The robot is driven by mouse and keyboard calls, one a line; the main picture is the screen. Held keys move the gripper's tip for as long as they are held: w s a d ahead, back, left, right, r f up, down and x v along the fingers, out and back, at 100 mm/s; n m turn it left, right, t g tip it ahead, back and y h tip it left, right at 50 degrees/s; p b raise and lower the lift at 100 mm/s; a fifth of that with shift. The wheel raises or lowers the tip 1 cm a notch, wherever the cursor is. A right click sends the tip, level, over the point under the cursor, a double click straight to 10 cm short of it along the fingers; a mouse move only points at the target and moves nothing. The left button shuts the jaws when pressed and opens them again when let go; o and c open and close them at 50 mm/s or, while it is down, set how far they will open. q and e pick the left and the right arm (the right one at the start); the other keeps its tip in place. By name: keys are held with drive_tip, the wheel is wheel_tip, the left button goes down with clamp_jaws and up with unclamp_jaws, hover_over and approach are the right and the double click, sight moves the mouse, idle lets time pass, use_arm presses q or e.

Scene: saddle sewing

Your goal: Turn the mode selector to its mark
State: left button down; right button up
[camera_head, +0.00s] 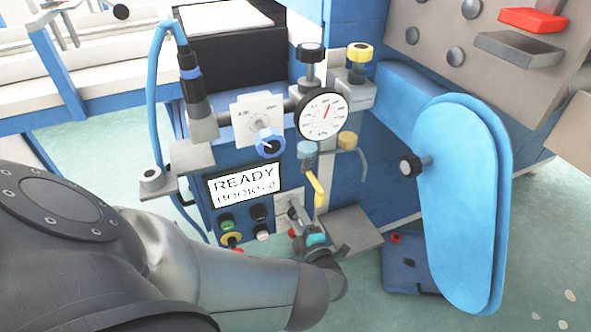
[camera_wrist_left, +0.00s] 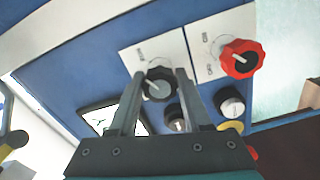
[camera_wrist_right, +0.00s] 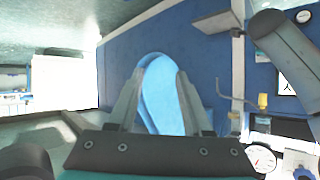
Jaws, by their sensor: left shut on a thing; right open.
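A dark round knob with a pale pointer line (camera_wrist_left: 157,84) sits on a white label plate (camera_wrist_left: 140,58) in the left wrist view. I take it for the mode selector; the label text is too small to read. My left gripper (camera_wrist_left: 158,80) is shut on this knob, one finger on each side. My right gripper (camera_wrist_right: 155,75) is open and empty in the right wrist view, and does not show in the head view.
A red knob (camera_wrist_left: 240,58) sits on the neighbouring plate. The screen (camera_head: 243,191) reads READY. Coloured buttons (camera_head: 229,238) lie below it. A blue knob (camera_head: 269,142), a gauge (camera_head: 321,115) and a yellow lever (camera_head: 315,188) are near. A blue padded panel (camera_head: 462,200) stands right.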

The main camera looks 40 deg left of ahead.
use_arm(q)
drive_tip(key=shift+s+f, duration=0.1)
use_arm(e)
drive_tip(key=shift+s+f, duration=0.1)
drive_tip(key=shift+s, duration=0.05)
use_arm(q)
drive_tip(key=shift+c, duration=1.7)
unclamp_jaws()
